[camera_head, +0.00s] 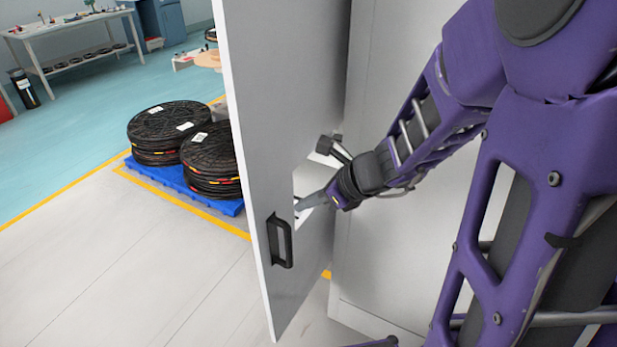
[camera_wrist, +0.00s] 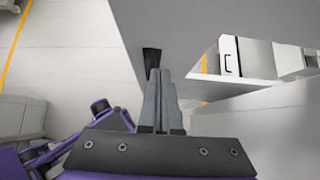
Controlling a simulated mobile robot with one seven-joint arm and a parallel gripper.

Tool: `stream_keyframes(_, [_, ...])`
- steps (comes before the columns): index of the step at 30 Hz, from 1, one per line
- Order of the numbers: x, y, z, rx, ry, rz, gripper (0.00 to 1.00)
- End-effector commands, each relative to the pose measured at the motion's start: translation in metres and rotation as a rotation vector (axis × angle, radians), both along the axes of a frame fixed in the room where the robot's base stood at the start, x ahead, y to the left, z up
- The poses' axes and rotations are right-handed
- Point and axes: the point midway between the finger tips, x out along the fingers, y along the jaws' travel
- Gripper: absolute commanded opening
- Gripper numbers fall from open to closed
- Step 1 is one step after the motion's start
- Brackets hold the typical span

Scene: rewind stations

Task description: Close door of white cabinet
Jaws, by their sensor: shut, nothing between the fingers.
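The white cabinet (camera_head: 390,130) stands at the centre right, partly hidden behind my purple arm. Its tall door (camera_head: 280,100) stands open, swung out toward the camera, with a black handle (camera_head: 280,241) near its free edge. My gripper (camera_head: 299,206) is at the door's face, right of and a little above the handle. In the wrist view, my gripper's fingers (camera_wrist: 161,75) are together and empty, with the grey door panel (camera_wrist: 185,25) close ahead. A dark part just past the fingertips may be the handle. Whether the fingers touch the door cannot be told.
Black reels (camera_head: 165,128) are stacked on a blue pallet (camera_head: 225,206) behind the door, inside yellow floor lines. A workbench (camera_head: 75,25) and a blue cabinet (camera_head: 160,18) stand far back. The pale floor (camera_head: 130,270) left of the door is clear.

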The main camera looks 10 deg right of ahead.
Motion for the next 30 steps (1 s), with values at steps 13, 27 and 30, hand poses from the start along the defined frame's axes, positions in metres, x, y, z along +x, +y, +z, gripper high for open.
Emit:
stream_keyframes(13, [0.033,0.041,-0.014,-0.001,0.000,0.001,0.00])
stream_keyframes(27, [0.036,0.043,-0.014,-0.002,0.000,-0.003,0.00])
stream_keyframes(30, [0.039,0.047,-0.014,-0.003,-0.001,-0.010,0.00])
